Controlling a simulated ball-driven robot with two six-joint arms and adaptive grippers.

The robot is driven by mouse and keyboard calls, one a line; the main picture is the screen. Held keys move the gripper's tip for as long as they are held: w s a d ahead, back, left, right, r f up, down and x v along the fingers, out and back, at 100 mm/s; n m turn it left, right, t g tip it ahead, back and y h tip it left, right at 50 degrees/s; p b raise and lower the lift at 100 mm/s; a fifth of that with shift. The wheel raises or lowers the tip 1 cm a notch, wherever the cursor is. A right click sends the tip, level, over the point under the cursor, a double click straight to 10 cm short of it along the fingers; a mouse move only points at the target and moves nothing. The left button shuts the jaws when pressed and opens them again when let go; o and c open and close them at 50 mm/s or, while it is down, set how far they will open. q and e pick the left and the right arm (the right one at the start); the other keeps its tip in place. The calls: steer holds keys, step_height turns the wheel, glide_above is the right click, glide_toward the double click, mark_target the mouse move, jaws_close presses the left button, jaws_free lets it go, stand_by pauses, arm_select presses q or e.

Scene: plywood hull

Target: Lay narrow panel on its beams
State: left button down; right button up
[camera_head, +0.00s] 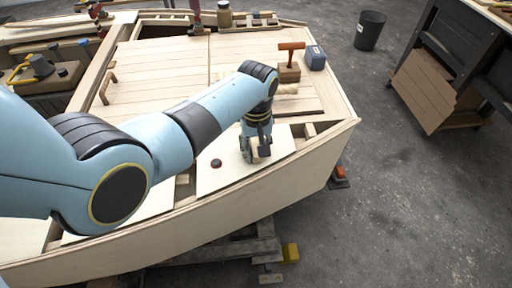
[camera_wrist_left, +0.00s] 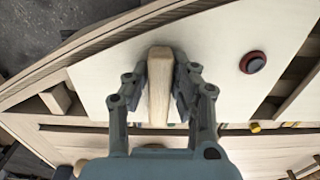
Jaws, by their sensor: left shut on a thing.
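The narrow panel (camera_head: 225,178) is a pale, flat board at the near right of the plywood hull, between the side wall and the planked deck. A dark red round piece (camera_head: 216,163) sits on its face. My left gripper (camera_head: 257,152) is shut on the panel's wooden handle; the left wrist view shows the handle (camera_wrist_left: 160,85) between the fingers and the pale panel (camera_wrist_left: 225,60) behind it. Beams (camera_wrist_left: 298,98) show beside the panel's edges. I cannot tell whether the panel touches the beams beneath. My right gripper is not in view.
The hull's side wall (camera_head: 300,170) curves along the near edge. A dark bin (camera_head: 369,30) and a dark workbench (camera_head: 455,45) stand on the floor at right. The floor between is clear.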

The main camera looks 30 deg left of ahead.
arm_select(q)
steer(key=shift+f, duration=0.1)
steer(key=c, duration=1)
jaws_free()
step_height(320, 180, up, 12)
